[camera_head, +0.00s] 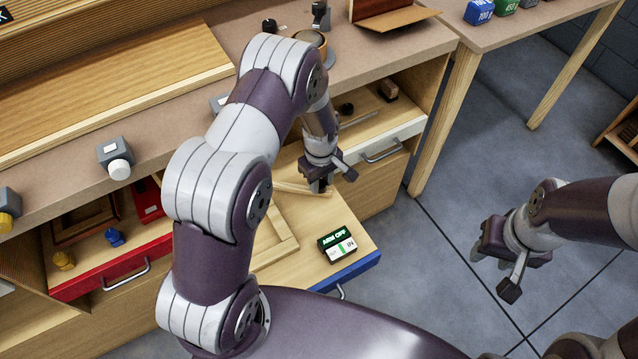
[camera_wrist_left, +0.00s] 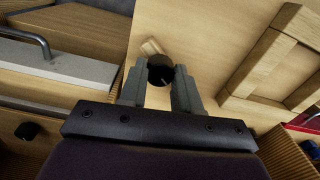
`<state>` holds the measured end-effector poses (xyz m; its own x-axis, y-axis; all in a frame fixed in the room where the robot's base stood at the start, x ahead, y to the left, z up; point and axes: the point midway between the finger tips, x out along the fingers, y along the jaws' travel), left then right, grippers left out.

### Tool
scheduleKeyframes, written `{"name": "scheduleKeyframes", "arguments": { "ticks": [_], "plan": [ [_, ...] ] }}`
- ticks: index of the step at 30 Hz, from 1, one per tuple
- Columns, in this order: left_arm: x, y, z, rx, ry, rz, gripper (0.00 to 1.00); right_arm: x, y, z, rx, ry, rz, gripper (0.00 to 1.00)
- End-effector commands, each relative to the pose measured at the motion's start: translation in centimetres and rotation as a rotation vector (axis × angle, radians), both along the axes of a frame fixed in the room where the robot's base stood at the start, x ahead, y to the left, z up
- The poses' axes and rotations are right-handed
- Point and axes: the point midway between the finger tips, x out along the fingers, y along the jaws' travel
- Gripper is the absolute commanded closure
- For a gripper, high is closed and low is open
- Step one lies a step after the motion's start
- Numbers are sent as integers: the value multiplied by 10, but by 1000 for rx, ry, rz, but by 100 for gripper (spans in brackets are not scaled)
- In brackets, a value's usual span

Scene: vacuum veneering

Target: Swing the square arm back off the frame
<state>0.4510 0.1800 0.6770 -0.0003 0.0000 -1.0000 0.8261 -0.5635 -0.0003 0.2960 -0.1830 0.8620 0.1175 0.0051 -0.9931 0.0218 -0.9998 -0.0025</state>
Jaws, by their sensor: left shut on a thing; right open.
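My left gripper (camera_head: 320,186) reaches down over the open blue-fronted drawer (camera_head: 305,272). In the left wrist view its fingers (camera_wrist_left: 160,88) are shut on a round black knob (camera_wrist_left: 160,68). A short piece of light wood, apparently the square arm (camera_wrist_left: 151,46), shows just beyond the knob. In the head view a light wood strip (camera_head: 300,188) runs left from the gripper. The wooden frame (camera_head: 283,243) lies in the drawer, partly hidden by my left arm; in the wrist view the frame (camera_wrist_left: 268,62) is to the right, apart from the knob. My right gripper (camera_head: 492,273) is open and empty over the floor.
A small sign (camera_head: 337,245) reading "ARM OFF" and "IN" sits at the drawer's front right. An open red drawer (camera_head: 105,272) is to the left and a white-fronted drawer (camera_head: 385,140) behind. The workbench (camera_head: 390,60) overhangs them.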

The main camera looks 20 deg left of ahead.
Motion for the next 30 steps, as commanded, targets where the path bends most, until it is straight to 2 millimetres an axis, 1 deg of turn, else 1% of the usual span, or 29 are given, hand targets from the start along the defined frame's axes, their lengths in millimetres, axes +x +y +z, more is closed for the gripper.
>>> {"name": "scheduleKeyframes", "arguments": {
  "ticks": [3,14,15,17,18,26,29,30],
  "plan": [
    [3,1,1,1,-3,11,100,0,0,0,0,0,0,57],
    [3,1,1,0,-2,14,100,0,0,0,0,0,0,57],
    [3,1,1,0,-2,14,65,0,0,0,0,0,0,57],
    [3,1,1,0,-1,14,45,0,0,0,0,0,0,57],
    [3,1,0,0,-1,14,42,0,0,0,0,0,0,57],
    [2,1,1,0,-1,14,42,0,0,1,0,0,0,57],
    [3,1,13,0,-2,14,42,0,0,3,0,0,0,57],
    [3,1,22,0,-5,14,42,0,0,4,0,0,0,57]
  ]
}}
